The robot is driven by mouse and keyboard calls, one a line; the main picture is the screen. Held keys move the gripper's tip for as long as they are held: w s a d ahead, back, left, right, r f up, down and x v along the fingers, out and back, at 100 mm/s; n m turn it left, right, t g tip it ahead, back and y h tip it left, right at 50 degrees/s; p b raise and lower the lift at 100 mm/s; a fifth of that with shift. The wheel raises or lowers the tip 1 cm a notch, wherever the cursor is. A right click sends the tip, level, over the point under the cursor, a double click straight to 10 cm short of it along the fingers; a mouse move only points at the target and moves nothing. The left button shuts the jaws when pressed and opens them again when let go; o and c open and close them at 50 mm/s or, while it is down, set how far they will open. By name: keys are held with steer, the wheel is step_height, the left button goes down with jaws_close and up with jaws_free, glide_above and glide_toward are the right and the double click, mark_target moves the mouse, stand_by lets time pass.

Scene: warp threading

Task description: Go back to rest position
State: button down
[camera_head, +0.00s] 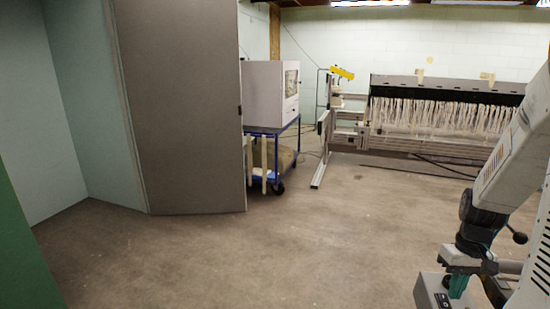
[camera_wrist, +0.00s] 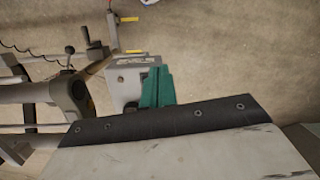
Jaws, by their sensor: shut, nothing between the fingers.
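My gripper (camera_wrist: 158,88) has teal fingers, which are shut with nothing between them in the wrist view. They show in front of a small grey box (camera_wrist: 128,78) with dark markings; I cannot tell whether they touch it. In the camera_head view my pale arm comes down along the right edge, and teal (camera_head: 458,286) shows beside the grey box (camera_head: 432,291) at the bottom right. A lever with a black knob (camera_head: 519,238) stands close by; a similar knob shows in the wrist view (camera_wrist: 70,49).
A machine with a row of white threads (camera_head: 440,116) stands at the back right. A white cabinet (camera_head: 264,92) rests on a blue wheeled cart (camera_head: 272,131). A grey door panel (camera_head: 183,100) stands at left. The floor (camera_head: 250,260) between is clear.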

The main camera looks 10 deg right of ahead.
steer(key=s+a+r+n+t, duration=0.1)
steer(key=s+a+r, duration=0.2)
steer(key=a+r, duration=0.3)
steer(key=s+a+r+n+t, duration=0.1)
steer(key=s+a+r, duration=0.2)
steer(key=a+r, duration=0.4)
steer(key=s+a+r+n+h, duration=0.1)
steer(key=s+a+r, duration=0.2)
steer(key=a, duration=1)
step_height(320, 180, up, 4)
steer(key=shift+s+a+f+t, duration=0.2)
steer(key=shift+t, duration=0.2)
